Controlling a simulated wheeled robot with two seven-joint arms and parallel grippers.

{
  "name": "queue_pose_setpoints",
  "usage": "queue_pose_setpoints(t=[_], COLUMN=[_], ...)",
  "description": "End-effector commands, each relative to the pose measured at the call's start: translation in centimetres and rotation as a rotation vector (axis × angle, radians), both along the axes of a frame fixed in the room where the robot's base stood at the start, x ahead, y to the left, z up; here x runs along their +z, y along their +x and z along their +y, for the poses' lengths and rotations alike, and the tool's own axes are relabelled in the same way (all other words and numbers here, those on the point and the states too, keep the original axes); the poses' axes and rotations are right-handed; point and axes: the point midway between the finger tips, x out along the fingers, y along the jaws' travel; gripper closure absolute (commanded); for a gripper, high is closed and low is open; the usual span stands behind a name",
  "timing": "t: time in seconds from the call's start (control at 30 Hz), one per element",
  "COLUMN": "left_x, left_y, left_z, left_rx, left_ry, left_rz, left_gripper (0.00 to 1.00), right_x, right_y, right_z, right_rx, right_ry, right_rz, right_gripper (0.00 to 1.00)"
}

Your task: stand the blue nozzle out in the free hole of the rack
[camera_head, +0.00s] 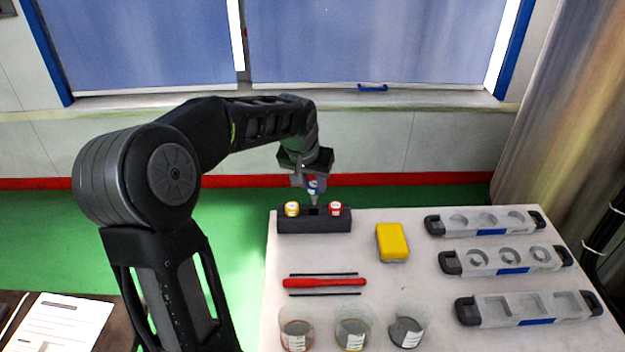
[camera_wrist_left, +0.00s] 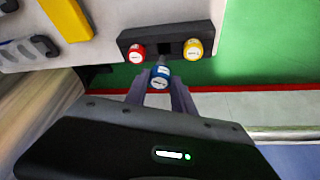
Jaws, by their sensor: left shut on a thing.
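The blue nozzle (camera_head: 312,186) has a blue-and-white cap and a grey tip that points down. My left gripper (camera_head: 311,178) is shut on it and holds it above the back edge of the rack. In the left wrist view the nozzle (camera_wrist_left: 159,77) sits between the two fingers (camera_wrist_left: 160,88). The black rack (camera_head: 290,225) stands at the table's far left corner. A yellow-capped nozzle (camera_head: 292,209) and a red-capped nozzle (camera_head: 335,208) stand in it. The free square hole (camera_wrist_left: 192,47) lies between them. My right gripper is in neither view.
A yellow block (camera_head: 392,242) lies right of the rack. A red tool (camera_head: 325,283) lies between two thin black rods. Three clear cups (camera_head: 297,334) stand at the front, and three grey moulds (camera_head: 487,222) lie on the right. The table (camera_head: 345,255) is bare just before the rack.

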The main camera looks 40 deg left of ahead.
Motion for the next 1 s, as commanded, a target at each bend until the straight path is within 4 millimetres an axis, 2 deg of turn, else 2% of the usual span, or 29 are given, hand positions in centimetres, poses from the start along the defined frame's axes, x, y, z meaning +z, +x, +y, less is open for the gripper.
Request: queue_pose_setpoints(t=[0.03, 0.6, 1.0], left_x=[-0.7, -5.0, -6.4], left_y=[0.0, 0.0, 0.0], left_z=[0.0, 0.0, 0.0], left_rx=[0.000, 0.000, 0.000], left_ry=[0.000, 0.000, 0.000], left_rz=[0.000, -0.001, -0.001], left_gripper=[1.00, 1.00, 1.00], right_x=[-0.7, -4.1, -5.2], right_y=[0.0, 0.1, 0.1], right_z=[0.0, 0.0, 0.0], right_rx=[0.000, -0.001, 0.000], right_ry=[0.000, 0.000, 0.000], right_rz=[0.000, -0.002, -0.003], right_gripper=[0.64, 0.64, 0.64])
